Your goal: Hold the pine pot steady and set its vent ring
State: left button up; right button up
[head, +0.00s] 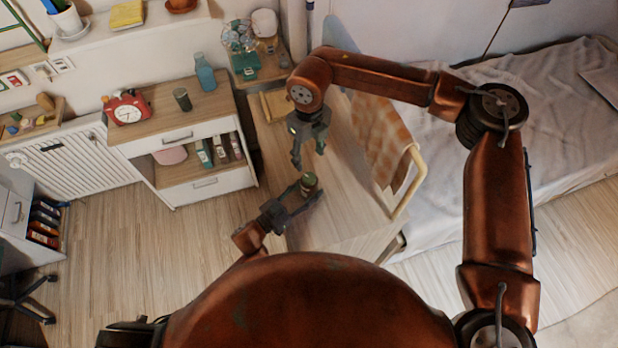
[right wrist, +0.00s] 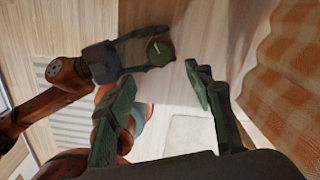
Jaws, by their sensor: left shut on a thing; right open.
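The pine pot (head: 309,184) is a small dark-green round pot that stands upright on the wooden table. Its round green top (right wrist: 161,51) faces the right wrist camera and bears a short pale mark; the ring's exact setting is too small to read. My left gripper (head: 305,194) is shut on the pot from the side, and its fingers straddle the pot in the right wrist view (right wrist: 146,52). My right gripper (head: 309,150) is open and empty, pointing down above the pot and apart from it. In the right wrist view its two fingers (right wrist: 160,80) are spread wide.
The table top (head: 340,218) is otherwise mostly bare. An orange checked cloth (head: 383,140) hangs over a chair back to the right, beside the bed (head: 465,150). A drawer unit (head: 185,140) with a red clock (head: 128,108) and blue bottle (head: 205,74) stands at the left.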

aim_at(309, 177)
notch_tip(309, 177, down, 11)
jog(key=n, duration=0.3)
jog(key=shift+r+n, duration=0.1)
jog(key=shift+n, duration=0.2)
jog(key=shift+c, duration=0.3)
jog(key=c, duration=1.1)
